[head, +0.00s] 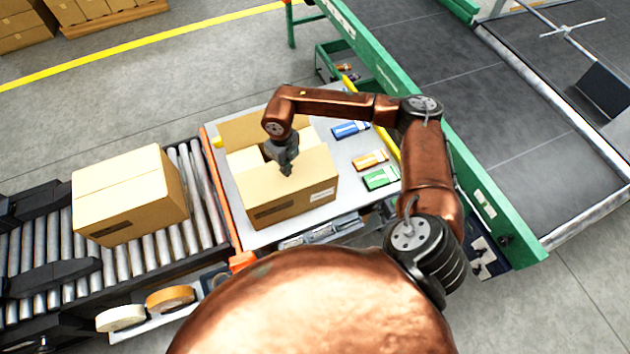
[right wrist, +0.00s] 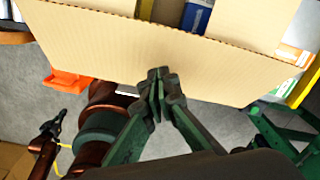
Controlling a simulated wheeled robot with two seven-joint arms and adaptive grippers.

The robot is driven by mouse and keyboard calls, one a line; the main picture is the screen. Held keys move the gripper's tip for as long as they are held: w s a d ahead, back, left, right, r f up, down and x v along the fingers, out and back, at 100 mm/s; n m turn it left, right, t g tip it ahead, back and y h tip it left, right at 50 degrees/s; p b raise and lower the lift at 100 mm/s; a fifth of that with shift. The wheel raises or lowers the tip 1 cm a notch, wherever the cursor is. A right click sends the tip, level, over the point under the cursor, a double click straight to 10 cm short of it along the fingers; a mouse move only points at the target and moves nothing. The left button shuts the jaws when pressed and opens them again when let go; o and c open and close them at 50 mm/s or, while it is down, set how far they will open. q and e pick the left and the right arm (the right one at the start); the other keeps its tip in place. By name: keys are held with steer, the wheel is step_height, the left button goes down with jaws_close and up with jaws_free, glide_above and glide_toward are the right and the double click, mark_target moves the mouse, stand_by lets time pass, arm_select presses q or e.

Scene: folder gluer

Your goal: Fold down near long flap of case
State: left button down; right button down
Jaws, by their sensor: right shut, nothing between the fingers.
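The open cardboard case (head: 290,203) stands on a light worktable. Its far flap (head: 243,131) stands up, and lighter cardboard lies across part of the opening. In the head view I cannot tell the near long flap apart from the near wall. My right gripper (head: 286,170) is over the case's near upper edge, shut and empty. In the right wrist view the shut fingertips (right wrist: 160,82) are in front of a cardboard panel (right wrist: 110,50) with a corrugated edge; contact is unclear. A dark gripper, probably my left, shows small there (right wrist: 48,128), its jaws unclear.
A closed carton (head: 130,195) sits on the roller conveyor (head: 205,200) at left. Blue, orange and green packs (head: 380,178) lie on the table (head: 345,150) right of the case. Tape rolls (head: 170,297) are in front. A green-railed conveyor (head: 490,195) runs along the right.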

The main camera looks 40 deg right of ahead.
steer(key=shift+r, duration=0.1)
steer(key=shift+w+d+f+b, duration=0.25)
steer(key=shift+w+f+b, duration=0.7)
steer(key=shift+b, duration=0.1)
steer(key=shift+r, duration=0.1)
steer(key=shift+w+d+f+b, duration=0.15)
steer(key=shift+w+f+b, duration=0.55)
steer(key=shift+f+b, duration=0.3)
steer(key=shift+r, duration=0.1)
